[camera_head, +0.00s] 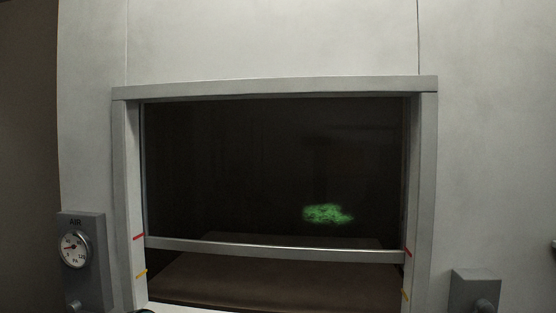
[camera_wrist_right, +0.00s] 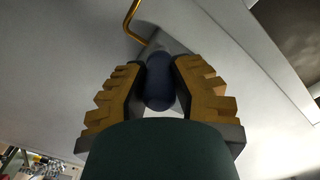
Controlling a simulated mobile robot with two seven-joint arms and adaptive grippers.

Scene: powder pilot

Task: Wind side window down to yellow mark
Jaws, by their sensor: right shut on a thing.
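A window with a dark glass sash (camera_head: 230,170) sits in a grey frame (camera_head: 275,87) in the head view. The sash's bottom rail (camera_head: 275,250) is about level with the red marks (camera_head: 138,237) and above the yellow marks (camera_head: 140,273) on both side posts. There is an open gap below the rail. In the right wrist view, my right gripper (camera_wrist_right: 160,68) is shut on a dark blue handle knob (camera_wrist_right: 159,88). A bent yellow rod (camera_wrist_right: 131,22) shows beyond the knob; how the two join is hidden. My left gripper is in neither view.
An air gauge box (camera_head: 82,262) is on the wall left of the window. A grey box (camera_head: 474,288) with a dark knob is at the lower right. A green glowing patch (camera_head: 327,214) shows behind the glass. A brown surface (camera_head: 280,280) lies below the rail.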

